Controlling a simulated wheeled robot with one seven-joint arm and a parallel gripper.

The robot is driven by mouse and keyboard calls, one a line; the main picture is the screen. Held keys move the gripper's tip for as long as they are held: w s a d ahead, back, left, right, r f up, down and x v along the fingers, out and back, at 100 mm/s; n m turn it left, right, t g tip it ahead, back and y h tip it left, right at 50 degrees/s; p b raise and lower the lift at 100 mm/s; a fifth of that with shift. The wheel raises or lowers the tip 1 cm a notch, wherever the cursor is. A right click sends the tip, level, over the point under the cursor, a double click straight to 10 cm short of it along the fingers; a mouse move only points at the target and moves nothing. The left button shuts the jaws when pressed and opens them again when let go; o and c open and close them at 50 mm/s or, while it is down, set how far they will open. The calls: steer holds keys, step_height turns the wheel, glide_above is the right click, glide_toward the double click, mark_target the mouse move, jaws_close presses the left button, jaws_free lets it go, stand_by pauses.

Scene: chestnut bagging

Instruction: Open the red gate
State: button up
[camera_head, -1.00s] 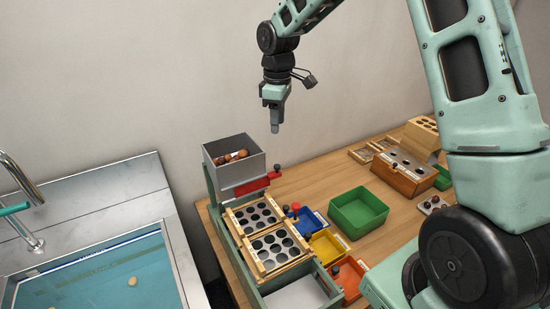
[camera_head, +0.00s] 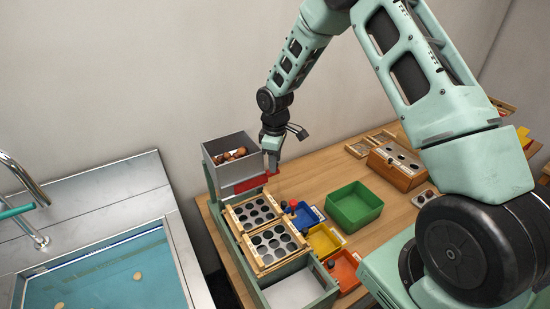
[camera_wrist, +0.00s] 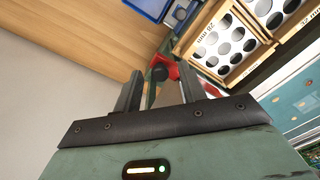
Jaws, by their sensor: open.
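The red gate (camera_head: 251,183) is a flat red plate below the front of the grey hopper (camera_head: 230,170), which holds several brown chestnuts (camera_head: 234,154). A dark knob stands at the gate's right end. In the wrist view the red gate (camera_wrist: 168,68) and its black knob (camera_wrist: 159,73) show between the fingers of my gripper (camera_wrist: 160,92). In the head view my gripper (camera_head: 271,163) points down at the gate's right end. It is open, with a finger on each side of the knob as seen from the wrist. Whether it touches the knob I cannot tell.
Sieve trays (camera_head: 252,212) with round holes lie below the hopper. Blue (camera_head: 305,215), yellow (camera_head: 324,241), red-orange (camera_head: 343,271) and green (camera_head: 355,206) bins stand to the right. A sink (camera_head: 110,275) is at the left.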

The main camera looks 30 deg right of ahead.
jaws_close()
steer(key=d, duration=0.5)
jaws_free()
step_height(320, 180, up, 18)
steer(key=b, duration=0.4)
steer(key=shift+f, duration=0.25)
stand_by(0.9)
